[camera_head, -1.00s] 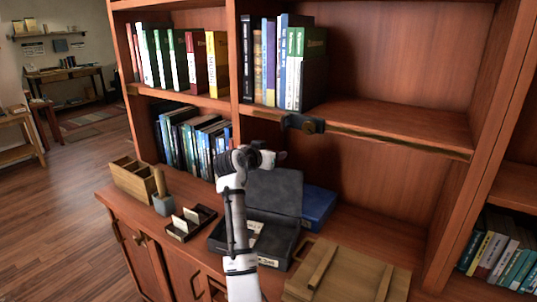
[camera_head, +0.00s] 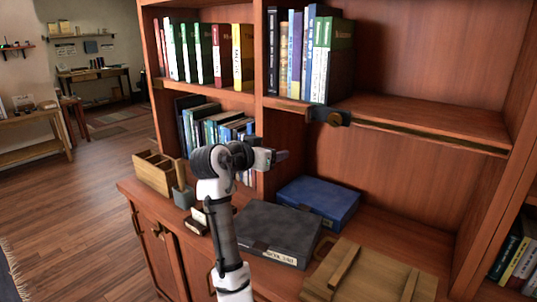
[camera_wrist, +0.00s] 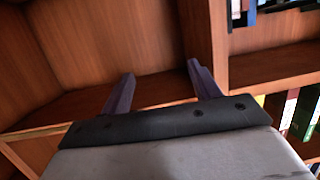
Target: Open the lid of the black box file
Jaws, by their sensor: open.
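The black box file (camera_head: 278,233) lies on the cabinet top in the head view, with a pale label on its front face. Its lid is down and it looks closed. My gripper (camera_head: 277,157) is raised above and behind the left part of the box, apart from it, pointing right. In the wrist view my gripper (camera_wrist: 162,76) has its two dark fingers spread, with nothing between them. The box file does not show in the wrist view. My arm covers the area just left of the box in the head view.
A blue box file (camera_head: 318,200) lies behind the black one. A wooden crate or lid (camera_head: 375,275) lies to its right, and a wooden divided holder (camera_head: 157,172) stands at left. A shelf edge with a dark clamp (camera_head: 328,115) is close above my gripper.

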